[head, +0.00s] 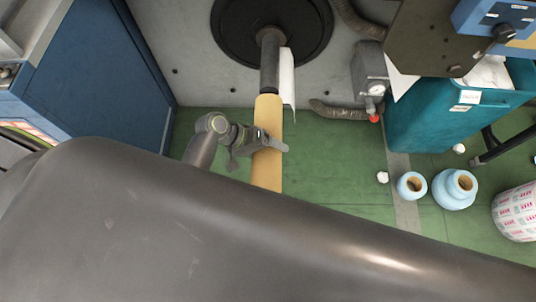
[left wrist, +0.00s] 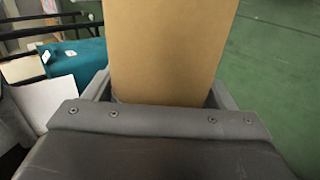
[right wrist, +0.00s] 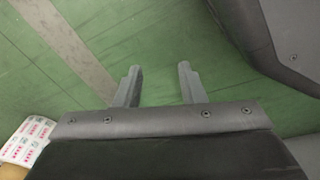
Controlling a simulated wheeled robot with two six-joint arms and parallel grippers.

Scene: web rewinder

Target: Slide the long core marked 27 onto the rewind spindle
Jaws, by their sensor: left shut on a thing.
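The long tan core (head: 268,110) lies in line with the dark rewind spindle (head: 269,65) in the head view. Its far end meets or overlaps the spindle's near end; how far the spindle reaches inside is hidden. My left gripper (head: 270,146) is shut around the core partway along it. In the left wrist view the core (left wrist: 170,50) fills the space between the fingers. No number shows on the visible side of the core. My right gripper (right wrist: 160,85) is open and empty above the green floor in the right wrist view.
The spindle stands out from a black disc (head: 240,25) on a grey machine wall. A white sheet (head: 287,75) hangs beside the spindle. A teal bin (head: 430,115), a gauge unit (head: 372,80), blue rolls (head: 455,188) and a printed roll (head: 517,212) are at right. A blue cabinet (head: 100,65) stands left.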

